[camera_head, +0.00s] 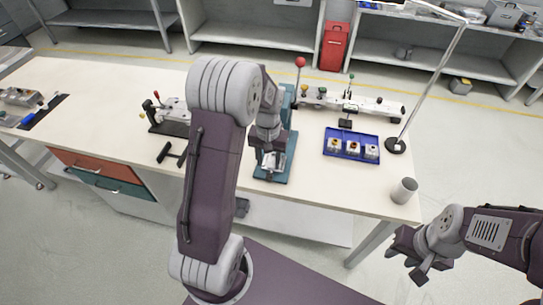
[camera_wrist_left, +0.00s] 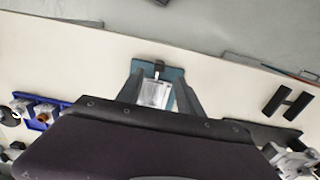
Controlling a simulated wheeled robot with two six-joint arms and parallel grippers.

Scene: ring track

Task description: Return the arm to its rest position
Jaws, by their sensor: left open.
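My left arm rises in the middle of the head view and bends over the table. Its gripper (camera_head: 268,148) is above the front of a teal fixture (camera_head: 282,173). In the left wrist view the two fingers of my left gripper (camera_wrist_left: 158,103) are apart, one on each side of a silvery block (camera_wrist_left: 154,93) on the teal base (camera_wrist_left: 170,72). I cannot tell whether they touch it. My right gripper (camera_head: 412,262) is open and empty off the table's right front, low over the floor.
A blue tray (camera_head: 340,155) with three small pale parts stands right of the fixture. A grey cup (camera_head: 404,190) is near the right edge, with a lamp stand (camera_head: 396,145) behind it.

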